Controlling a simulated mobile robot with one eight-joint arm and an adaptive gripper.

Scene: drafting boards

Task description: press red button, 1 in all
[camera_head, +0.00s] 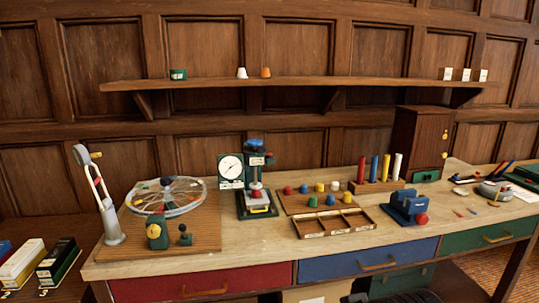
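Several small domed pieces in different colours stand on a wooden board (338,203) in the middle of the bench. A red round knob (421,219) also shows on the front of a blue vise-like block (404,207). My gripper is not in view.
On the bench (260,252) are a spoked wheel (167,196), a white jointed stand (104,200), a dial gauge (231,168), a green press-like device (257,195), an open wooden tray (334,222), coloured pegs (374,168) and a wooden cabinet (420,140). A shelf (330,83) hangs above.

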